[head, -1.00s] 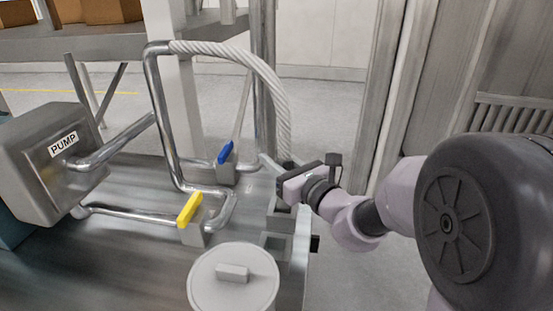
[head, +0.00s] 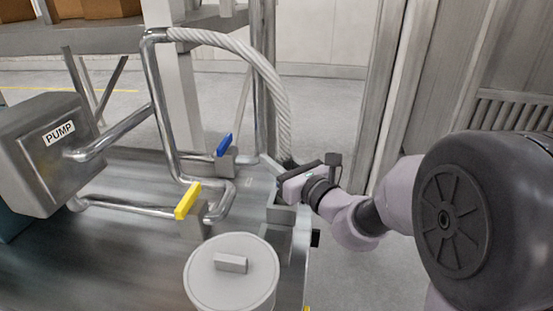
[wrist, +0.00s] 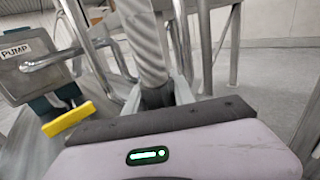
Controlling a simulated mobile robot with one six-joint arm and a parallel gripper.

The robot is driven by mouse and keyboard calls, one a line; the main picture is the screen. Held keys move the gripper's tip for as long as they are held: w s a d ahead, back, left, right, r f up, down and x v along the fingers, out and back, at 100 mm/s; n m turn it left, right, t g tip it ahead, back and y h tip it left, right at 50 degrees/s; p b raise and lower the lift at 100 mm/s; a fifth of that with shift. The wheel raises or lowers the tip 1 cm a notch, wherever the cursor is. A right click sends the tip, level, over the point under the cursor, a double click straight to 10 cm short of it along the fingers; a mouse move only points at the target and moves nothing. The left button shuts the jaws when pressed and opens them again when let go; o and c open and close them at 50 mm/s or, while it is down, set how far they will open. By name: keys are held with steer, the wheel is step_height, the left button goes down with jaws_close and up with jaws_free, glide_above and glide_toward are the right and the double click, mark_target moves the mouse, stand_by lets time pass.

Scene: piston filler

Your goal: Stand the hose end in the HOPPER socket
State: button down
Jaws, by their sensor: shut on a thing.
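The hose (head: 272,82) is white and ribbed. It arcs from the top of a bent steel pipe down to my gripper (head: 279,167). My gripper is shut on the hose near its dark lower end. In the wrist view the hose (wrist: 142,38) rises from its dark end cuff (wrist: 157,96) between the two fingers. Grey socket blocks (head: 281,214) stand just below and in front of my gripper at the table's right edge. No HOPPER label is readable. The hose's tip is hidden, so I cannot tell whether it is in a socket.
A white lidded vessel (head: 232,278) stands in front of the blocks. The blue-handled valve (head: 224,146) and yellow-handled valve (head: 188,202) sit on pipework to the left. The pump (head: 46,160) is at far left. A steel post (head: 263,75) stands behind the hose.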

steer(key=shift+f+b, duration=0.8)
steer(key=shift+f, duration=0.25)
steer(key=c, duration=1)
jaws_free()
steer(key=shift+o, duration=0.2)
steer(key=shift+r, duration=0.1)
step_height(320, 180, up, 13)
steer(key=p, duration=1.1)
